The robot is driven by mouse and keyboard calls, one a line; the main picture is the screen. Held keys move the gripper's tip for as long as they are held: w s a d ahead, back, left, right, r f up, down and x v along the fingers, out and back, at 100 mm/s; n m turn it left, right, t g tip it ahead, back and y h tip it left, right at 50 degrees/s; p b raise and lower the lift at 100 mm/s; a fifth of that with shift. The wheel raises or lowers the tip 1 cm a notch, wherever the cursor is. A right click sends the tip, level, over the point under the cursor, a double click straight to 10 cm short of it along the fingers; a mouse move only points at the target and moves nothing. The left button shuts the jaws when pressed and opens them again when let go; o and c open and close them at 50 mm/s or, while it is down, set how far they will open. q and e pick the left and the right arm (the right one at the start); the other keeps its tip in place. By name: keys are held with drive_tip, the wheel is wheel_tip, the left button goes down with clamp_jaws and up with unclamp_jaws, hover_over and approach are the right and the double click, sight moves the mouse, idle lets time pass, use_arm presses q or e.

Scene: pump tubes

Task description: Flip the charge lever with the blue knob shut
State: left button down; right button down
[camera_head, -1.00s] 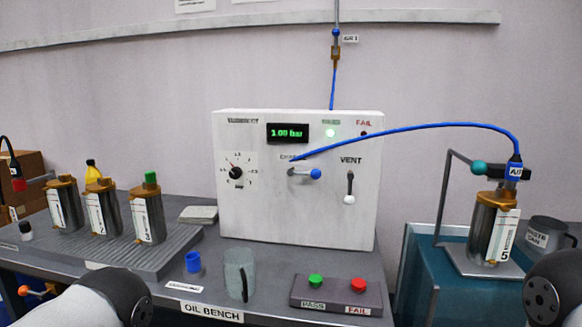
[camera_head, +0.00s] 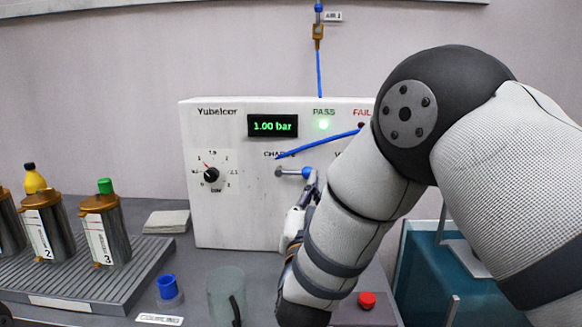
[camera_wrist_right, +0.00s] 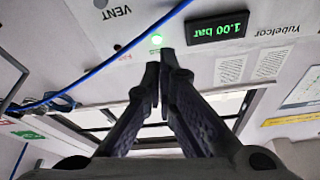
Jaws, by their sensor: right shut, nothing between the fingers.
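The charge lever (camera_head: 290,172) sits on the front of the white test box (camera_head: 230,222) under its partly hidden label. It points sideways to the right and ends in a blue knob (camera_head: 306,172). My right gripper (camera_head: 313,182) is shut and empty, its tips right at the knob; I cannot tell whether they touch. In the right wrist view the shut fingertips (camera_wrist_right: 163,62) point at the panel, which appears upside down, and the lever does not show there. My left gripper is out of view.
The blue hose (camera_head: 325,144) runs across the panel above the lever. My right arm covers the vent lever. Canisters (camera_head: 105,232) stand at left.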

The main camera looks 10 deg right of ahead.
sight(305, 173)
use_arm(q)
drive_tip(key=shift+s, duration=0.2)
use_arm(e)
drive_tip(key=shift+s+d+r, duration=0.1)
drive_tip(key=shift+s+d, duration=0.05)
drive_tip(key=shift+s, duration=0.05)
drive_tip(key=shift+w, duration=0.1)
